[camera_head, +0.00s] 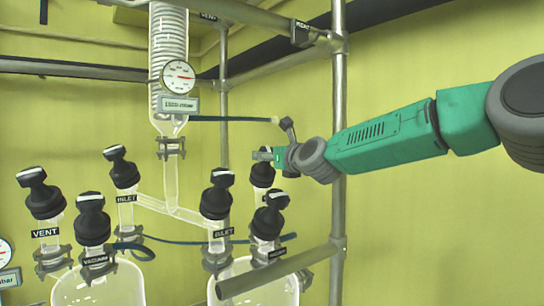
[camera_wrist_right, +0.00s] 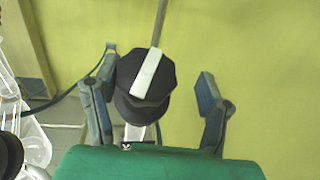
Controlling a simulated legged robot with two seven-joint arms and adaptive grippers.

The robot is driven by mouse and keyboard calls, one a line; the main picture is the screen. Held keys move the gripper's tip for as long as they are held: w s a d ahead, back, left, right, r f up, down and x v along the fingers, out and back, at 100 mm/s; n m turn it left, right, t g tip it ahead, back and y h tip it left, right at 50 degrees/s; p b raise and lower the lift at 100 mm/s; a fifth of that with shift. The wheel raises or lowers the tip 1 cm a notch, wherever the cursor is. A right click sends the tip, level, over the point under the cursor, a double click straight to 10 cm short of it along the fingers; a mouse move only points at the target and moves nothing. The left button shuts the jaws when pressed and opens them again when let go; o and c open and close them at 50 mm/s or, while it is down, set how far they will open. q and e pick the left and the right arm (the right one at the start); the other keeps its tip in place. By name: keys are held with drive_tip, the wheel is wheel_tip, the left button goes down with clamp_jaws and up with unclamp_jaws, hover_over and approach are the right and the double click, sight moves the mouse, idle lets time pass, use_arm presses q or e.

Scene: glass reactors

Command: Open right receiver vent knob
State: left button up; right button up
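A black knob with a white stripe on its top (camera_wrist_right: 148,76) sits between the fingers of my right gripper (camera_wrist_right: 157,72) in the wrist view. The gripper is open. Its left finger is close beside the knob; a wider gap separates the right finger from it. In the head view this knob (camera_head: 262,174) is at the back of the right receiver (camera_head: 262,288), partly covered by my right gripper (camera_head: 274,140). I cannot read its label. My left gripper is not in view.
The inlet knob (camera_head: 217,198) and vacuum knob (camera_head: 269,216) stand close in front. A vertical metal post (camera_head: 339,100) rises near my right arm, and a metal bar (camera_head: 275,274) crosses the receiver. The left receiver (camera_head: 98,288) has its own knobs.

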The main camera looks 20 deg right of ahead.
drive_tip(key=shift+r, duration=0.1)
drive_tip(key=c, duration=0.7)
drive_tip(key=shift+s+a+r, duration=0.15)
drive_tip(key=shift+a, duration=0.35)
drive_tip(key=c, duration=0.3)
drive_tip(key=shift+a+r, duration=0.15)
drive_tip(key=shift+a, duration=0.15)
drive_tip(key=shift+d, duration=0.4)
drive_tip(key=shift+f+n+g+y+b, duration=0.2)
drive_tip(key=shift+n+g+y+b, duration=0.1)
drive_tip(key=shift+n+y+b, duration=0.85)
drive_tip(key=shift+r+n+g+y, duration=0.1)
drive_tip(key=shift+n+g+y, duration=0.4)
drive_tip(key=shift+n+y, duration=0.45)
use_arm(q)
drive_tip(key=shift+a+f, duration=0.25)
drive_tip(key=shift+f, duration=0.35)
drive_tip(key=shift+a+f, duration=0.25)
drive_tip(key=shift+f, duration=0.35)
use_arm(e)
drive_tip(key=shift+r+n+g+y, duration=0.1)
drive_tip(key=shift+n+g+y, duration=0.5)
drive_tip(key=shift+n, duration=0.5)
